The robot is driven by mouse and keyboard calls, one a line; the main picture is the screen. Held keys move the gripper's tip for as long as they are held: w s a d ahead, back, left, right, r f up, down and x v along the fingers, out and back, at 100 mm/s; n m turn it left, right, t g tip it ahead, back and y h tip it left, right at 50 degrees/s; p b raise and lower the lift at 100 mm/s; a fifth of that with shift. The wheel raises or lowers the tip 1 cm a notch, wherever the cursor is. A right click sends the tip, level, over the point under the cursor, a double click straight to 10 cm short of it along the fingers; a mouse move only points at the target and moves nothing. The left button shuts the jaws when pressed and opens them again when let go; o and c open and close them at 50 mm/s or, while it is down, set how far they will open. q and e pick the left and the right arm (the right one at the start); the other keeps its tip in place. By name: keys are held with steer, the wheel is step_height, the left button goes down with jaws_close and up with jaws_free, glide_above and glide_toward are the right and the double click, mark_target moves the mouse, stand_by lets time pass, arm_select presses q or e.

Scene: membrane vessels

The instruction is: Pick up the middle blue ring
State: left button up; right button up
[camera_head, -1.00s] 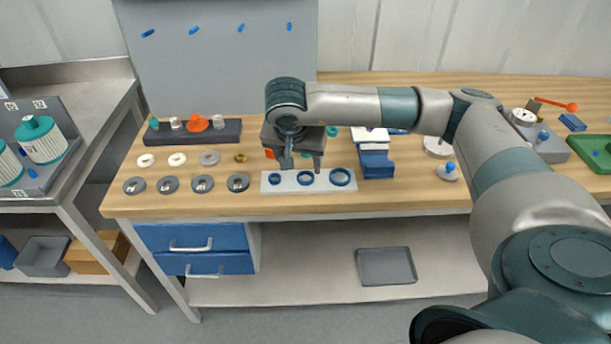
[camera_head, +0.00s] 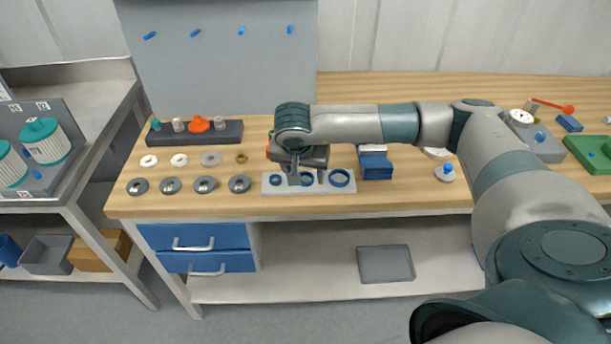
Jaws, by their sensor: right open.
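Three blue rings sit in a row on a light grey plate (camera_head: 350,188) near the front edge of the workbench. The left ring (camera_head: 275,180) is small and the right ring (camera_head: 340,178) is the largest. The middle blue ring (camera_head: 306,181) lies between them, partly hidden by my gripper. My right gripper (camera_head: 307,182) points down over the middle ring, its fingers apart on either side of it. It is open; I cannot tell whether the fingers touch the ring or plate. My left gripper is not in view.
Several grey discs (camera_head: 204,184) and washers (camera_head: 210,158) lie left of the plate. A dark rack (camera_head: 228,133) with small parts stands behind them. A blue stack (camera_head: 375,167) stands close to the plate's right. A white disc with a blue knob (camera_head: 445,173) is farther right.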

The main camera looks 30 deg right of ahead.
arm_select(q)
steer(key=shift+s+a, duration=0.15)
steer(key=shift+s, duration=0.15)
arm_select(e)
steer(key=shift+w+d+f, duration=0.1)
steer(key=shift+d+f, duration=0.05)
steer(key=shift+f, duration=0.15)
steer(key=c, duration=1.1)
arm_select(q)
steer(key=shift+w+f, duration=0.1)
arm_select(e)
steer(key=shift+r, duration=0.2)
